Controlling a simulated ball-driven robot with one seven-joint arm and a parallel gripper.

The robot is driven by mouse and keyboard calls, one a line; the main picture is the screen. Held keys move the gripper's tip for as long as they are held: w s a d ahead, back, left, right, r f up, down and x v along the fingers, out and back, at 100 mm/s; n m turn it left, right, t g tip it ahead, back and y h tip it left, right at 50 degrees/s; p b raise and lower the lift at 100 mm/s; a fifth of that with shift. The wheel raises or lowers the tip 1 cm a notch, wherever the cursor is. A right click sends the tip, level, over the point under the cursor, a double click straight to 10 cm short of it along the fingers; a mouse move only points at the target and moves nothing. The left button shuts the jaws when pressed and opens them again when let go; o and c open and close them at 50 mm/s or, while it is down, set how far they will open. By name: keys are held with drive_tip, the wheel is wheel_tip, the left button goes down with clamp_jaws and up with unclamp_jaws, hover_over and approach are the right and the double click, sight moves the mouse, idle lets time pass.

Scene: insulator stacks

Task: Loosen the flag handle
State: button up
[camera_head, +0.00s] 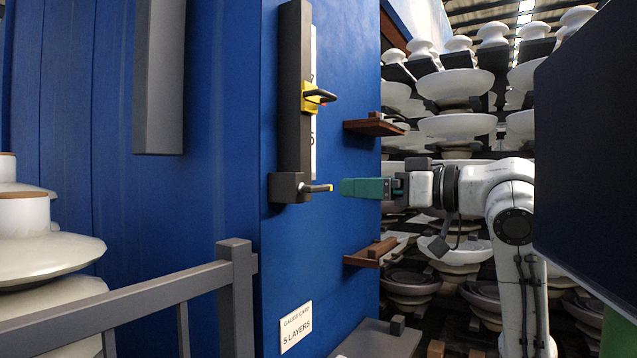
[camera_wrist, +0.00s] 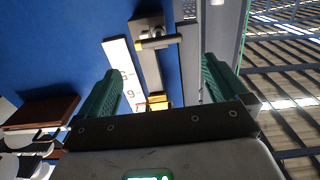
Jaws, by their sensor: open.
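A dark vertical rail (camera_head: 295,95) is fixed to a blue panel. At its lower end is a dark block (camera_head: 287,188) with a grey handle (camera_head: 316,188) that has a yellow tip and sticks out to the right. In the wrist view, my gripper (camera_wrist: 160,68) is open and empty. The lower handle (camera_wrist: 158,42) shows beyond the fingertips, between their lines; the slider (camera_wrist: 158,102) is partly hidden.
A white scale (camera_wrist: 122,70) runs beside the rail. Brown wooden ledges (camera_head: 374,127) and (camera_head: 370,252) stick out at the panel's right edge. A grey railing (camera_head: 150,295) stands at front left. Stacks of white insulators (camera_head: 455,85) fill the background at right.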

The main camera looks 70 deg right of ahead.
sight(323, 186)
drive_tip(key=p+x, duration=0.3)
drive_tip(key=x, duration=0.7)
drive_tip(key=shift+w+f, duration=0.1)
drive_tip(key=shift+w, duration=0.05)
drive_tip(key=c, duration=0.8)
drive_tip(key=shift+c, duration=0.2)
